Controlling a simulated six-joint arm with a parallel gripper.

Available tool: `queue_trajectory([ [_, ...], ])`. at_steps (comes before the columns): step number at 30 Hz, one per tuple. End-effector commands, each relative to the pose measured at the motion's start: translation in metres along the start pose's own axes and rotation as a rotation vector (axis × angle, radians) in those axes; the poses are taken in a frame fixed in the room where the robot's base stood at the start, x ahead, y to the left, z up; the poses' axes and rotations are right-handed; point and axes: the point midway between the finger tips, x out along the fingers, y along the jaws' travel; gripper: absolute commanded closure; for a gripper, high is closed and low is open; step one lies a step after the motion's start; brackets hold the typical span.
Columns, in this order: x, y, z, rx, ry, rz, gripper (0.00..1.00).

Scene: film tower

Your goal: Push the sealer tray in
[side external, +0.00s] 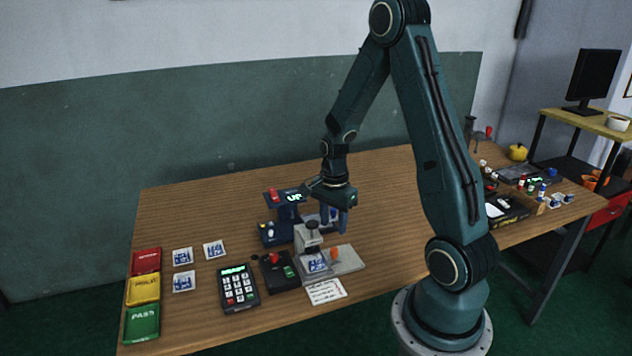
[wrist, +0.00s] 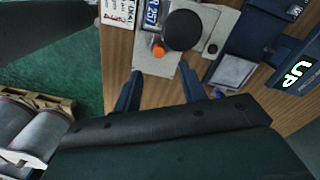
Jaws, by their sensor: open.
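The sealer (side external: 306,238) is a grey press with a black round knob; its knob (wrist: 183,30) shows large in the wrist view. A pale grey tray plate (side external: 347,262) with an orange knob sticks out at its right side. In the wrist view the tray (wrist: 152,66) and its orange knob lie just beyond my fingertips. A blue-and-white printed square (side external: 315,263) shows at the sealer's front; I cannot tell exactly how it sits. My gripper (side external: 334,222) is open and empty, pointing down above and behind the tray. Its two fingers (wrist: 162,84) are spread wide in the wrist view.
A blue device with a lit "UP" display (side external: 292,197) stands close behind the sealer. A black box (side external: 280,270), a keypad (side external: 239,287) and a white label card (side external: 326,291) are nearby. Printed squares and coloured bins (side external: 143,289) lie left. Table right of the tray is clear.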

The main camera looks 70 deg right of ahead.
Motion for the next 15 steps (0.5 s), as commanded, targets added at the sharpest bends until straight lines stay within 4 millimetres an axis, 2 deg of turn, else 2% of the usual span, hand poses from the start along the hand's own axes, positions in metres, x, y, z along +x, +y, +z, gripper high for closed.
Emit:
queue_trajectory([
  [7,-0.033,-0.001,0.000,-0.001,0.001,-0.004,0.59],
  [15,-0.051,-0.001,0.000,-0.001,-0.001,-0.002,0.59],
])
